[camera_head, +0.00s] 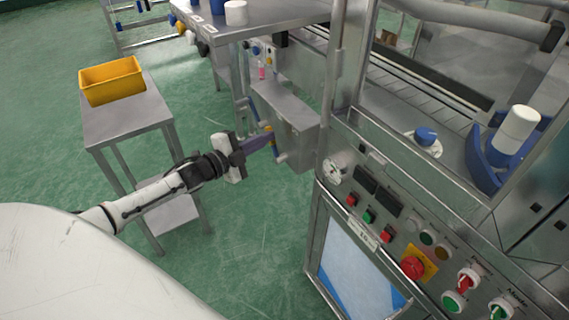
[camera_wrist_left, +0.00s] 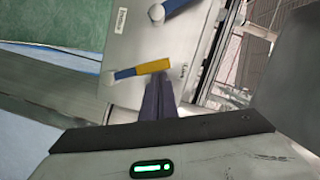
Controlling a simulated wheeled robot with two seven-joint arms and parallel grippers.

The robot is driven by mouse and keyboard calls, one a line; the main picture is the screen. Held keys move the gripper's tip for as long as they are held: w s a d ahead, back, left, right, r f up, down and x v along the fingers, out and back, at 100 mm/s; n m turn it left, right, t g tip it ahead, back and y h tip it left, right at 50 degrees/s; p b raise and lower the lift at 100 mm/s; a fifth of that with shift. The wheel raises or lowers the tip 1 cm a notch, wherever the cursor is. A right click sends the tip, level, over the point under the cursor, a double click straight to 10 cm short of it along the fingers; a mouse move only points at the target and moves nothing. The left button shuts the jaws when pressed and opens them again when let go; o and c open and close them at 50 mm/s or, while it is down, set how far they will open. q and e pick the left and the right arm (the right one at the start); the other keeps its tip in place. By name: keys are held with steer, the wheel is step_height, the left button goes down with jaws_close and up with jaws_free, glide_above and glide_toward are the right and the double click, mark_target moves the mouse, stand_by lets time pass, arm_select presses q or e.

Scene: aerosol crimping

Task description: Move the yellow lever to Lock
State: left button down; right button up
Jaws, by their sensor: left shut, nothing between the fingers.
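The yellow lever (camera_wrist_left: 153,67) has a yellow end and a blue part by a round pivot, on a grey metal panel (camera_wrist_left: 135,40). In the left wrist view it lies nearly level, its yellow end pointing right, near small dark lettering too blurred to read surely. My left gripper (camera_wrist_left: 158,80) is shut and empty, its dark purple fingertips just below the yellow end, touching or very close. In the head view the left gripper (camera_head: 268,140) reaches the side of the grey box; a bit of yellow (camera_head: 268,128) shows at its tips. My right gripper is not in view.
A second blue handle (camera_wrist_left: 172,8) sits above the lever on the panel. The grey box (camera_head: 290,122) joins the machine, whose control panel (camera_head: 400,240) has buttons and a gauge. A small table (camera_head: 125,118) with a yellow bin (camera_head: 112,82) stands left. Green floor is free between.

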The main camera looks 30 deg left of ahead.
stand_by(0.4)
arm_select(q)
steer(key=s+d+r+p, duration=0.1)
steer(key=s+r+p, duration=0.2)
steer(key=s, duration=0.8)
steer(key=shift+r+p, duration=0.15)
steer(key=shift+p, duration=0.15)
stand_by(1.4)
